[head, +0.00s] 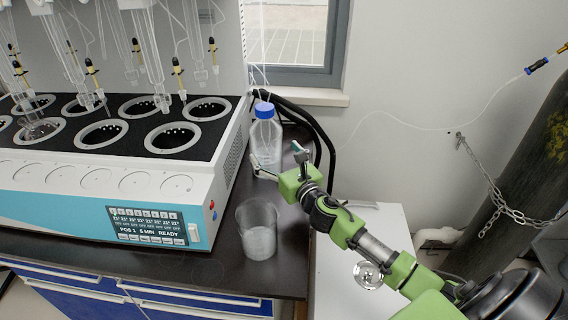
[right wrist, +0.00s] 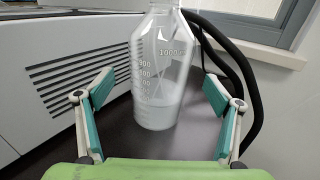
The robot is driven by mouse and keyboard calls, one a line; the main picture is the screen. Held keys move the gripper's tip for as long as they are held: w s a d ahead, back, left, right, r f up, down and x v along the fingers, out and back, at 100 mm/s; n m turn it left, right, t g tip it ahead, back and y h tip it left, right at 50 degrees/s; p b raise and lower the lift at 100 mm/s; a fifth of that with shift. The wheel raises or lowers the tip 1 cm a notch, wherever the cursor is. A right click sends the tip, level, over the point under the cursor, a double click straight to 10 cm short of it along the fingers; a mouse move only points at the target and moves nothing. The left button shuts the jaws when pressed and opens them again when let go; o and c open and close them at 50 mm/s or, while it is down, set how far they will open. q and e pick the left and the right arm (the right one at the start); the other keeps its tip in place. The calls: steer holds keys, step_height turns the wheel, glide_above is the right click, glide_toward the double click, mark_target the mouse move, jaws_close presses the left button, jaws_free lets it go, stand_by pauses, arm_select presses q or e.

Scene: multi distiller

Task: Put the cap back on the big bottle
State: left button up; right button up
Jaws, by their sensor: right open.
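The big bottle (head: 266,138) stands upright on the dark bench beside the distiller, clear with pale liquid in its lower part. A blue cap (head: 264,110) sits at the top of its neck in the head view. In the right wrist view the bottle (right wrist: 158,75) stands ahead, between the spread fingers, and its top is cut off. My right gripper (head: 277,160) is open and empty, in front of the bottle and apart from it. It also shows in the right wrist view (right wrist: 160,112). My left gripper is not in view.
A clear beaker (head: 258,232) with whitish contents stands at the bench's front. The distiller (head: 110,190) fills the left side. Black hoses (head: 318,135) run behind the bottle. A white surface (head: 345,270) with a small glass item (head: 368,275) lies right of the bench.

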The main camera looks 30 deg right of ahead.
steer(key=s, duration=0.5)
steer(key=shift+s+a, duration=0.15)
steer(key=shift+s, duration=0.2)
stand_by(0.3)
